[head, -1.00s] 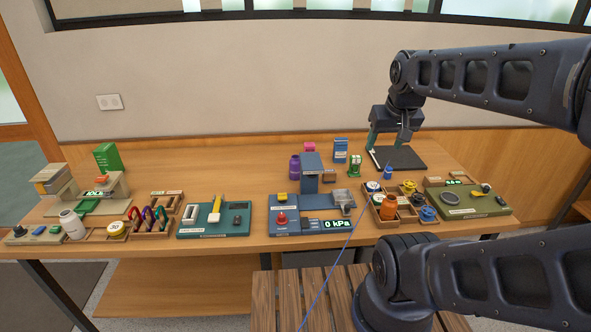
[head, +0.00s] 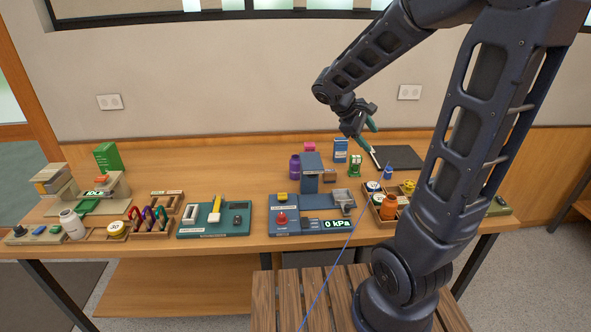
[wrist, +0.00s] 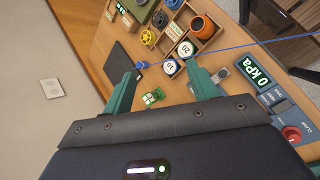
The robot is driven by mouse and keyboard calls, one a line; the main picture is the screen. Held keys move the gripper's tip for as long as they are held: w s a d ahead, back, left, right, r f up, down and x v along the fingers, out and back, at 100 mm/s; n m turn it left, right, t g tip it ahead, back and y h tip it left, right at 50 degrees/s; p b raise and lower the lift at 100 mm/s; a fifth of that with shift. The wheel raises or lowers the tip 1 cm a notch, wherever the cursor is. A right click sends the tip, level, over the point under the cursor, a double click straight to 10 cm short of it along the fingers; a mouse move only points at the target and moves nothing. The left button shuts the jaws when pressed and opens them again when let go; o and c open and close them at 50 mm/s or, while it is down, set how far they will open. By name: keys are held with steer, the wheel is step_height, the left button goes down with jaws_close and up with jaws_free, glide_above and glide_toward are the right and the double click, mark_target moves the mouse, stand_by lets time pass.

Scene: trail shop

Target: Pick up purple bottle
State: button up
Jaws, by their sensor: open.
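The purple bottle (head: 294,167) stands upright on the table, left of the blue-grey tower of the pressure station (head: 311,170) in the head view. I cannot make it out in the wrist view. My gripper (head: 374,144) is in the air above the back right of the table, to the right of the bottle and well apart from it. In the wrist view my gripper (wrist: 164,85) has its two green fingers spread wide, with nothing held between them.
A pink box (head: 309,147), a blue box (head: 340,150) and a small green item (head: 355,166) stand near the bottle. A wooden tray (head: 377,213) with jars is at the right. The table left of the bottle is clear.

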steer(key=w+a+f+n+t+h, duration=0.1)
steer(key=w+a+f+n+t, duration=0.1)
steer(key=w+a+f+n, duration=0.1)
steer(key=w+a+f+n+t+h, duration=0.2)
steer(key=w+a+f+n+t, duration=0.1)
steer(key=w+a+n, duration=0.2)
steer(key=w+a+f+n+t+h, duration=0.2)
steer(key=w+a+n, duration=0.2)
steer(key=w+a, duration=0.4)
steer(key=shift+w+a+f+t, duration=0.1)
steer(key=shift+f+t, duration=0.3)
steer(key=w+a+f+n+t+y, duration=0.1)
steer(key=a+f+n+t, duration=0.15)
steer(key=a, duration=0.25)
steer(key=w+a+f+n+t, duration=0.2)
steer(key=a+f+n, duration=0.1)
steer(key=a, duration=0.1)
glide_toward(293, 159)
steer(key=x, duration=0.4)
steer(key=shift+w+f, duration=0.15)
steer(key=shift+f, duration=0.05)
steer(key=shift+w+d+r, duration=0.15)
steer(key=shift+w+d, duration=0.35)
steer(key=shift+x, duration=3.05)
jaws_close()
